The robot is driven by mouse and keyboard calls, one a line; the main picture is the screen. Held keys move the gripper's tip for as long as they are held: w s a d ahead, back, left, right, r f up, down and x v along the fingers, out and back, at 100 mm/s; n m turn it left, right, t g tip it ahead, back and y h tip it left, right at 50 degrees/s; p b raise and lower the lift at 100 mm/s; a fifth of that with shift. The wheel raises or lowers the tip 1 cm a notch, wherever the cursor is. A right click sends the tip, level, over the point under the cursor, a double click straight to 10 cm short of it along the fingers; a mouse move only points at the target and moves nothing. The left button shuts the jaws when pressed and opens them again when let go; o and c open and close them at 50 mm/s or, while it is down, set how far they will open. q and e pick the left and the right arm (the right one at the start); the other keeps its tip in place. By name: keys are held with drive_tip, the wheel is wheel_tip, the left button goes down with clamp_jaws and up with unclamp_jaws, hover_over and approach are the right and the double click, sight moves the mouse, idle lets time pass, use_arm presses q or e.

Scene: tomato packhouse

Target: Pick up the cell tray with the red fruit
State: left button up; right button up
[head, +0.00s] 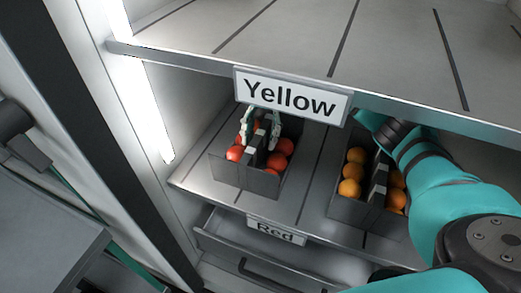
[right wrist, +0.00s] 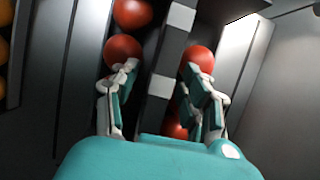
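The cell tray with red fruit (head: 228,172) is a dark grey open box on the left of the shelf, with several red tomatoes on both sides of a raised central handle plate. The handle (right wrist: 167,70) is dark with light grey patches. My right gripper (head: 261,132) reaches down over this tray from behind the Yellow sign. In the right wrist view its two fingers (right wrist: 160,98) stand apart, one on each side of the handle, among the tomatoes. A gap shows between the left finger and the handle. My left gripper is not in view.
A second tray with orange fruit (head: 346,210) stands to the right on the same shelf, close under my right arm. The Yellow sign (head: 292,96) hangs on the upper shelf edge above. A Red sign (head: 276,230) is on the lower shelf edge. A lit side wall stands at left.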

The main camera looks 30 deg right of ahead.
clamp_jaws()
idle(0.6)
